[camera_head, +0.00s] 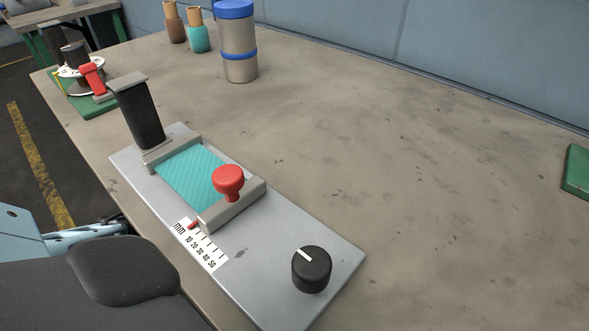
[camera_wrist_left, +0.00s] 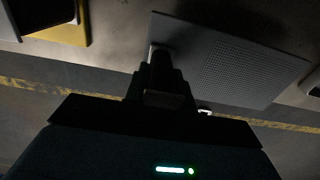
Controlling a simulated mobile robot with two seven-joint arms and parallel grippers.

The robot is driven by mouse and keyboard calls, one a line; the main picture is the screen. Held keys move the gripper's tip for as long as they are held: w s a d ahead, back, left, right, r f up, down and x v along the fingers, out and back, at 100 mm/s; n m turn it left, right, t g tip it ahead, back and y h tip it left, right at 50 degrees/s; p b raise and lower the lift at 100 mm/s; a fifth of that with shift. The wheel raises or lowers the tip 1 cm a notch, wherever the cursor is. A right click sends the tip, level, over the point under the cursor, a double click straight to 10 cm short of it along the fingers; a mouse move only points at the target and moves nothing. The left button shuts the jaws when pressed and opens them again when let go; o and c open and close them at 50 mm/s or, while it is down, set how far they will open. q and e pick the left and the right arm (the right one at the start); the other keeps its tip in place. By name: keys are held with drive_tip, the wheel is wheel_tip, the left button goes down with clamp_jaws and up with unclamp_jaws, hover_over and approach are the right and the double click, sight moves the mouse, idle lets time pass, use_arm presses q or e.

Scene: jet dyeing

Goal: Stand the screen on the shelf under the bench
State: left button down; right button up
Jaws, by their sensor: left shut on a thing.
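The screen (camera_wrist_left: 230,62) shows in the left wrist view as a flat grey panel with a fine perforated face and a plain border. It hangs tilted across the upper right of that view. My left gripper (camera_wrist_left: 160,58) is shut on the screen at its left edge. In the head view the bench top (camera_head: 420,150) fills most of the picture; the left gripper and the screen are hidden there. I cannot make out the shelf under the bench for certain. My right gripper is in neither view.
A grey plate device (camera_head: 265,275) with a red knob (camera_head: 228,180) and black dial (camera_head: 311,269) sits at the bench's left edge. A blue-lidded canister (camera_head: 239,65) and two small bottles stand behind. A yellow-and-dark object (camera_wrist_left: 65,25) shows upper left in the dim wrist view.

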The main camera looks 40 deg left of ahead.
use_arm(q)
drive_tip(key=shift+w+a, duration=0.2)
drive_tip(key=shift+a, duration=0.2)
drive_tip(key=f, duration=0.1)
drive_tip(key=a+f+b, duration=0.1)
drive_tip(key=f+b, duration=0.1)
drive_tip(key=shift+w+a+f, duration=0.3)
drive_tip(key=shift+f, duration=0.05)
drive_tip(key=shift+f+b, duration=0.1)
drive_tip(key=shift+b, duration=0.2)
drive_tip(key=c, duration=1.2)
unclamp_jaws()
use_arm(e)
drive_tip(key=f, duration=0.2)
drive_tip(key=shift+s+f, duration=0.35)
use_arm(q)
drive_tip(key=shift+o, duration=0.2)
